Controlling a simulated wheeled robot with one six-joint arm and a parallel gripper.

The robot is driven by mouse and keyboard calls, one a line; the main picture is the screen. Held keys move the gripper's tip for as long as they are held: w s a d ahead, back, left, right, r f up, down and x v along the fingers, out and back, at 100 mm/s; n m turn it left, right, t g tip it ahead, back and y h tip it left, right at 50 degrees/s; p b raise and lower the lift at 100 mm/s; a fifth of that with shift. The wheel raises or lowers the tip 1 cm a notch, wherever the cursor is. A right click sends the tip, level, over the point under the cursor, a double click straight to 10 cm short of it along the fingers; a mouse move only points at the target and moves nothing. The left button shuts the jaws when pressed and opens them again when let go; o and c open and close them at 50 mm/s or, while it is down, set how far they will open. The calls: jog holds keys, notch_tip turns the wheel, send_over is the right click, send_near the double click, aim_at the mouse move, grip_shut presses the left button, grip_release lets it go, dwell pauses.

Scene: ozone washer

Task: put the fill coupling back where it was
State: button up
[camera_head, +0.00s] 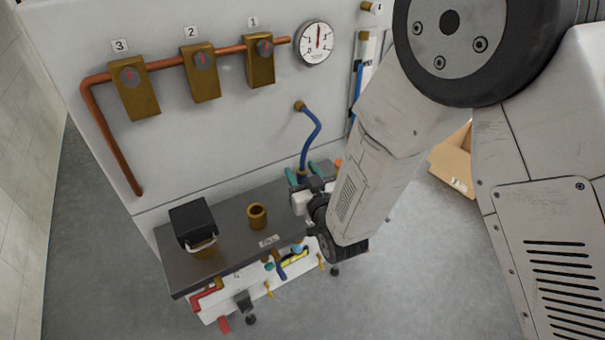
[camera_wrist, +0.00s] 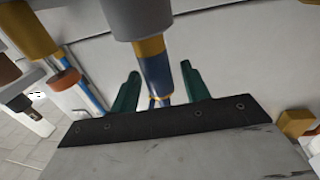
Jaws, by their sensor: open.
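The fill coupling shows in the wrist view as a blue body (camera_wrist: 156,72) with a brass collar, its end at a grey cylinder. It lies between the teal fingers of my gripper (camera_wrist: 160,90), which are open with a gap on each side. In the head view my gripper (camera_head: 307,176) is at the lower end of the blue hose (camera_head: 316,132), which hangs from a brass wall fitting (camera_head: 300,106). My arm and gripper hide most of the coupling there. An open brass cup (camera_head: 257,216) stands on the cart top behind a small label.
The dark cart top (camera_head: 225,246) also holds a black box (camera_head: 192,222) at its left. Brass valve boxes (camera_head: 202,73) on a copper pipe and a gauge (camera_head: 314,43) are on the wall above. A cardboard box (camera_head: 452,163) stands on the floor at right.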

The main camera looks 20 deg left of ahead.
jog(key=v, duration=1.2)
jog(key=shift+w+d, duration=0.1)
jog(key=w+d+r+m+g+h, duration=0.2)
jog(key=w+d+r+h, duration=0.25)
jog(key=w+d, duration=0.3)
jog(key=s+d+r+m+g+h, duration=0.1)
jog(key=d+r+m+g+h, duration=0.3)
jog(key=d, duration=0.7)
jog(key=s+d+r+m+g+h, duration=0.1)
jog(key=s+d+r+g, duration=0.2)
jog(key=s+d, duration=0.6)
jog(key=s+d+r+m+g+h, duration=0.1)
jog(key=s+d+r, duration=0.6)
jog(key=s, duration=0.8)
jog(key=d+g+h, duration=0.1)
jog(key=d+g, duration=0.1)
jog(key=shift+d+r+g, duration=0.3)
jog(key=shift+d+r, duration=0.05)
jog(key=shift+r, duration=0.05)
jog(key=shift+w, duration=0.1)
